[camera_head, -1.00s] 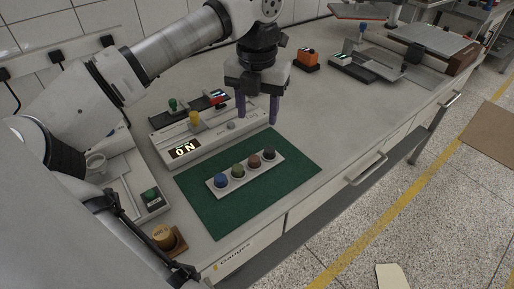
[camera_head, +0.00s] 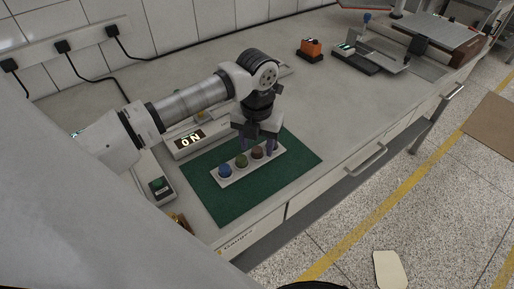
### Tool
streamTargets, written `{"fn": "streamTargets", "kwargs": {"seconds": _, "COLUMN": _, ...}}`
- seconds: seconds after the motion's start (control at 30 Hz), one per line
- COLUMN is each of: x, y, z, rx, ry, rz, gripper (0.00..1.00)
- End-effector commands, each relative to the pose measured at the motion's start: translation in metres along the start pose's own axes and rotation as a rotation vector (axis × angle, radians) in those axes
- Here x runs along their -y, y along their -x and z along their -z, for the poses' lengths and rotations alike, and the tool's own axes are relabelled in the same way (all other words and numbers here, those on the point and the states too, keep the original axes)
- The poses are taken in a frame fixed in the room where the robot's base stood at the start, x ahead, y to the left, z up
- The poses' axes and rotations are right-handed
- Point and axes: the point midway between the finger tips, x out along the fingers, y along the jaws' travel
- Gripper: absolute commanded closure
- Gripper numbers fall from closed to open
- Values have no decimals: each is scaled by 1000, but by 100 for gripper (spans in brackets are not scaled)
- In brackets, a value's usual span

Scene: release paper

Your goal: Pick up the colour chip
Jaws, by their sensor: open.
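A white strip holder (camera_head: 228,181) lies on a green mat (camera_head: 223,208) and carries a row of round knobs or chips. A blue one (camera_head: 225,171), a green one (camera_head: 241,160) and a brown one (camera_head: 257,152) show. The dark one at the far end is hidden by my gripper. I cannot tell which piece is the colour chip. My gripper (camera_head: 258,147) points down, open, over the far half of the holder near the brown piece. Its fingers are low; I cannot tell whether they touch anything.
A device with a lit "ON" display (camera_head: 190,138) stands behind the mat, partly hidden by my arm. A small box with a green button (camera_head: 158,185) is at left. An orange block (camera_head: 311,47) stands farther back. The bench right of the mat is clear.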

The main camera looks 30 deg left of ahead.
Motion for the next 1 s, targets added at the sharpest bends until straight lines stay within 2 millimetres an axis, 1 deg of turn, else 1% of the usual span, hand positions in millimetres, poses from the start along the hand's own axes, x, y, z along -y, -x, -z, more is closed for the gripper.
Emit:
{"fn": "streamTargets", "kwargs": {"seconds": 0.1, "x": 1, "y": -7, "z": 0, "rx": 0, "ry": -1, "rz": 1, "gripper": 50}}
{"fn": "streamTargets", "kwargs": {"seconds": 0.3, "x": 0, "y": -8, "z": 0, "rx": 1, "ry": -1, "rz": 0, "gripper": 50}}
{"fn": "streamTargets", "kwargs": {"seconds": 0.37, "x": 0, "y": -8, "z": 0, "rx": 1, "ry": -1, "rz": 0, "gripper": 56}}
{"fn": "streamTargets", "kwargs": {"seconds": 0.67, "x": 0, "y": -8, "z": 0, "rx": 1, "ry": -1, "rz": 0, "gripper": 95}}
{"fn": "streamTargets", "kwargs": {"seconds": 0.7, "x": 0, "y": -8, "z": 0, "rx": 1, "ry": -1, "rz": 0, "gripper": 97}}
{"fn": "streamTargets", "kwargs": {"seconds": 1.0, "x": 0, "y": -5, "z": 0, "rx": 1, "ry": 0, "rz": -1, "gripper": 97}}
